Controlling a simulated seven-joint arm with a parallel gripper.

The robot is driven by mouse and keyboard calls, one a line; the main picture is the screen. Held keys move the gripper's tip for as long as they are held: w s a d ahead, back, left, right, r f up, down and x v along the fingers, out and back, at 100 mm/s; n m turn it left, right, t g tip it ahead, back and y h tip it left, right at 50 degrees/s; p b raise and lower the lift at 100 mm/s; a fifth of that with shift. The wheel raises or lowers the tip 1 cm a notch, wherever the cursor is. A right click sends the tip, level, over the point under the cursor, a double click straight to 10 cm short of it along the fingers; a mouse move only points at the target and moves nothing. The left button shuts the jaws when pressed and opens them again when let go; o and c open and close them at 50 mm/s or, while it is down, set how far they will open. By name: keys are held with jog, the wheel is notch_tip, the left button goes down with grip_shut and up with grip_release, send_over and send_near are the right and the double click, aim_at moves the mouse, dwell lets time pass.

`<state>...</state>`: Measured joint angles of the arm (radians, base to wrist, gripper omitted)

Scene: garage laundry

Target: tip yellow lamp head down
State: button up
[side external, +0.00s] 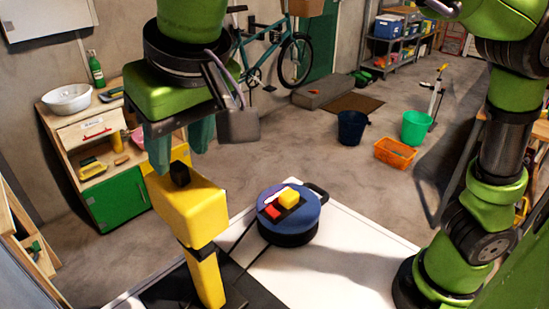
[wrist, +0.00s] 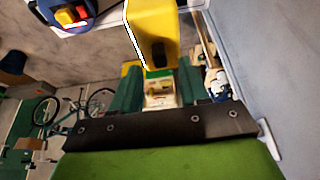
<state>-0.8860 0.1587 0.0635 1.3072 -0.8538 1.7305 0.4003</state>
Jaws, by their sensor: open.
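The yellow lamp has a boxy head (side external: 200,212) on a yellow post (side external: 207,278), standing at the near edge of the white table. A black knob (side external: 180,175) sticks up from the head's top. My gripper (side external: 181,158) points down just above the head, its two teal fingers apart, with the knob close below and between them. In the wrist view the yellow head (wrist: 152,22) and its dark knob (wrist: 158,52) show just past the fingertips of my gripper (wrist: 157,72). I cannot tell whether a finger touches the knob.
A round blue-topped object (side external: 275,196) with red and yellow blocks on it stands right of the lamp on the white table (side external: 345,265). A wooden cabinet (side external: 68,150) with a bowl is at left. Buckets and an orange basket (side external: 395,153) are on the floor behind.

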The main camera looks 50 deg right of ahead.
aim_at(178, 165)
jog(key=shift+x, duration=1.55)
jog(key=shift+c, duration=0.2)
grip_shut()
